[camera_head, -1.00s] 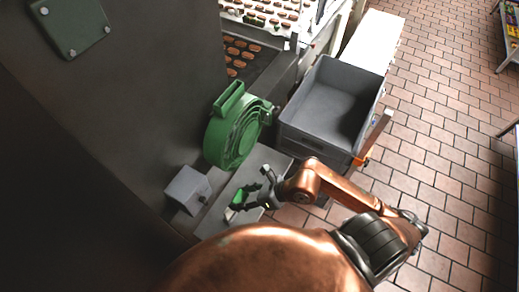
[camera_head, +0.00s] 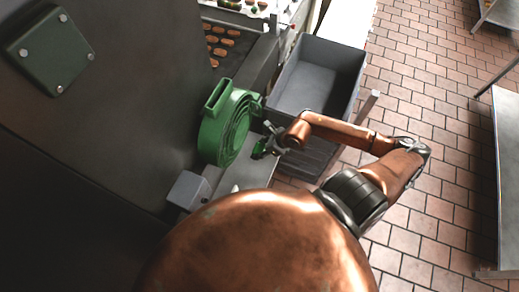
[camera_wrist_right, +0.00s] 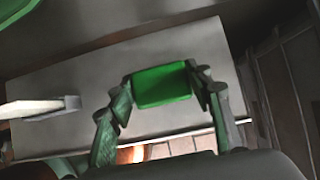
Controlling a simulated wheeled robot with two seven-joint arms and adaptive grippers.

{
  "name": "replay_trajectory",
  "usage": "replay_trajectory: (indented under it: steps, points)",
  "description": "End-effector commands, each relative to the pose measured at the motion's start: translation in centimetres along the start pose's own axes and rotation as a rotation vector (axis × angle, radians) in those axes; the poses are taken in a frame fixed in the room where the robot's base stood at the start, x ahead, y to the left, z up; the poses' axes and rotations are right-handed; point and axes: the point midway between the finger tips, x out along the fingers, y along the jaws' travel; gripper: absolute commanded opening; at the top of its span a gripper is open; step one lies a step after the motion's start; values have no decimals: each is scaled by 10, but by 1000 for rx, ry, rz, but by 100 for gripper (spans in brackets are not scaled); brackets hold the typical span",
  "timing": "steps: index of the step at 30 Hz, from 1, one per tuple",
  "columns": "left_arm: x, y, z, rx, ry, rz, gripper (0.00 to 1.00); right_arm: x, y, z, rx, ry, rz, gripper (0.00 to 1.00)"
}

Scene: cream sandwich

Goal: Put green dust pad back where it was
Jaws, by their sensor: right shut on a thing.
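The green dust pad (camera_wrist_right: 162,85) is a small green block between the two fingers of my right gripper (camera_wrist_right: 160,92) in the right wrist view. The fingers are shut on its two sides. In the head view my right gripper (camera_head: 268,144) is just right of the round green blower housing (camera_head: 227,125), over a grey ledge. The pad is small and partly hidden there. In the wrist view the pad is over a flat grey surface (camera_wrist_right: 85,85); I cannot tell whether it touches it. My left gripper is not in view.
A grey bin (camera_head: 312,80) stands just beyond my right gripper. A grey box (camera_head: 188,190) is on the machine's side, below the blower. A pale bar (camera_wrist_right: 35,107) lies at the left in the wrist view. Tiled floor (camera_head: 430,110) is open at right.

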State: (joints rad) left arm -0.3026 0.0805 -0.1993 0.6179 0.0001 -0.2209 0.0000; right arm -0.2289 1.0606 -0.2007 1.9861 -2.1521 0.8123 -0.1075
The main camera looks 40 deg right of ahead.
Motion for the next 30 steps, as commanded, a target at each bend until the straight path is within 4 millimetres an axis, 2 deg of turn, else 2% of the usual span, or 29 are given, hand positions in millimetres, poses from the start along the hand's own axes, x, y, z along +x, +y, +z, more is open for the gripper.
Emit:
replay_trajectory:
  steps: [4, 11, 17, 24, 25, 30]
  points:
    - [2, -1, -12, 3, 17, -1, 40, 20, -16, -5, 1, -3, 0, 27]
    - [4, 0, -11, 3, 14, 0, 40, 35, -27, -10, 0, -2, 0, 27]
    - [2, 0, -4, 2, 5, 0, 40, 56, -26, -24, -1, -3, 2, 27]
    - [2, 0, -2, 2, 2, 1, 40, 58, -26, -26, -3, -2, 1, 27]
    - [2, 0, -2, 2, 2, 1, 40, 58, -26, -26, -2, -2, 1, 48]
    - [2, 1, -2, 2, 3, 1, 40, 58, -26, -26, -2, -2, 1, 59]
